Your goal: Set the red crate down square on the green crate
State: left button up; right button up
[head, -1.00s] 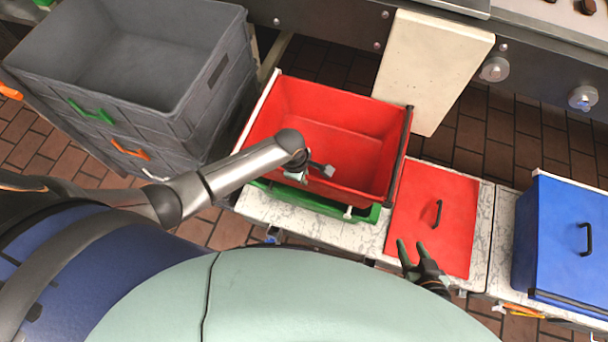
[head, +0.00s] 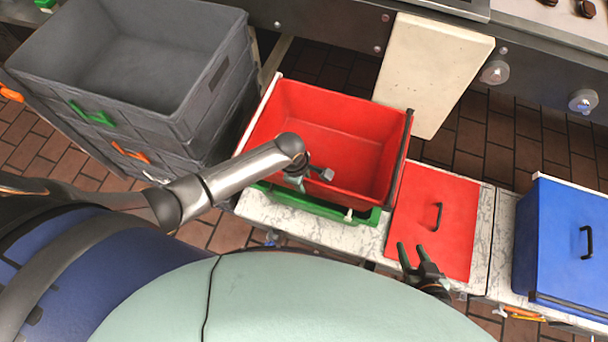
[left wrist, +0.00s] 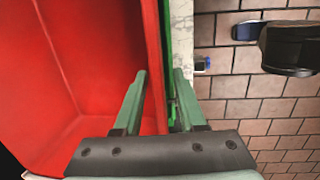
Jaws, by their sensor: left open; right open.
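The red crate (head: 335,125) is empty and sits over the green crate (head: 318,207). The green rim shows along the front and at the front right corner, a little beyond the red one. Most of the green crate is hidden, so I cannot tell whether the red crate is fully seated. My left gripper (head: 305,184) is open at the red crate's front wall. In the left wrist view its fingers (left wrist: 163,80) stand on either side of the red wall, not closed on it. My right gripper (head: 411,252) is open and empty, above the red lid's front edge.
A red lid (head: 425,210) with a dark handle lies right of the crates on the marble counter (head: 270,213). A blue box (head: 560,240) stands further right. Grey stacked crates (head: 215,110) stand close on the left. A cream board (head: 435,70) is behind.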

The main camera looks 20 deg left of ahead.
pick_arm(q)
notch_tip(320, 180, up, 13)
jog(key=s+a+p, duration=0.1)
jog(key=p, duration=0.2)
jog(key=shift+a+f+p, duration=0.15)
jog(key=shift+f+p, duration=0.05)
jog(key=shift+p, duration=0.15)
jog(key=s+a+m+t, duration=0.1)
jog(key=s+m+t, duration=0.3)
jog(key=m, duration=0.6)
jog(key=s+a+f+m+t+h, duration=0.1)
jog(key=s+m+t, duration=0.3)
jog(key=m, duration=0.6)
jog(key=shift+s+a, duration=0.35)
jog(key=shift+s, duration=0.85)
jog(key=shift+d+f, duration=0.1)
